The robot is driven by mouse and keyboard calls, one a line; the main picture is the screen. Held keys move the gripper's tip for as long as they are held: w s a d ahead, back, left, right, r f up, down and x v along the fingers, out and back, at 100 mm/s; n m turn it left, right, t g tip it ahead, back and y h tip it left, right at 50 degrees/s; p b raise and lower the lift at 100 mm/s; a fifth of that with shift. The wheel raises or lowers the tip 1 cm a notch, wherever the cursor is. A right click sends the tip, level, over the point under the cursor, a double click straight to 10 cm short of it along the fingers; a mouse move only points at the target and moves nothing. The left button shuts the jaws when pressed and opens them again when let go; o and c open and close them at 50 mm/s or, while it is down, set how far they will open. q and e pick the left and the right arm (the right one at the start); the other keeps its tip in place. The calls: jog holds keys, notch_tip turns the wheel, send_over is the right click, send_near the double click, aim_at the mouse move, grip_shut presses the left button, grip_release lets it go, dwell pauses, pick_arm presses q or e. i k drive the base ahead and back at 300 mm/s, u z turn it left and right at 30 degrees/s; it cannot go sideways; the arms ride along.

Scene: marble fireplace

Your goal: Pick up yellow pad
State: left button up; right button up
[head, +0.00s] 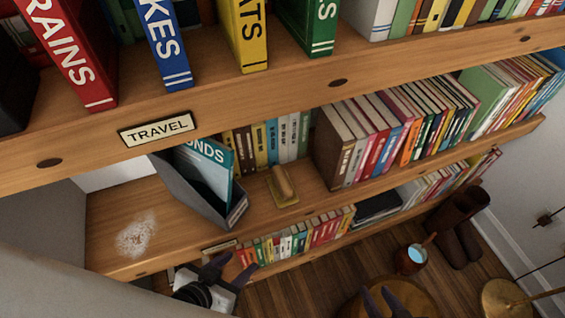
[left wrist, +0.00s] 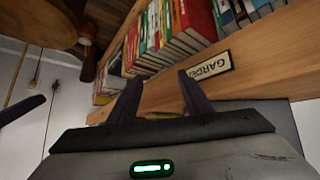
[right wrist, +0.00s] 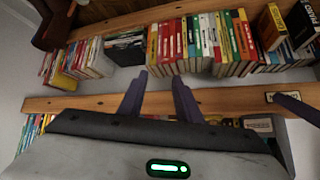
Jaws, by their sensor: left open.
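The yellow pad (head: 287,201) lies on the middle shelf in the head view, with a tan wooden block-like grip on top of it. It is right of the grey file holder and left of a row of books. I cannot make it out in either wrist view. My left gripper (head: 229,267) is open and empty, lower in the picture and left of the pad, in front of the lower shelf. My right gripper (head: 377,289) is open and empty at the bottom of the head view, apart from the pad.
A grey file holder (head: 190,190) with a teal book stands beside the pad. A pale dusty patch (head: 136,235) marks the shelf at left. The upper shelf with its TRAVEL sign (head: 157,130) overhangs. A mug (head: 411,260) and brown boots (head: 460,225) are lower right.

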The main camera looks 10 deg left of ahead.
aim_at(284, 192)
jog(key=u, duration=1.05)
jog(key=k, duration=0.55)
jog(key=u, duration=0.55)
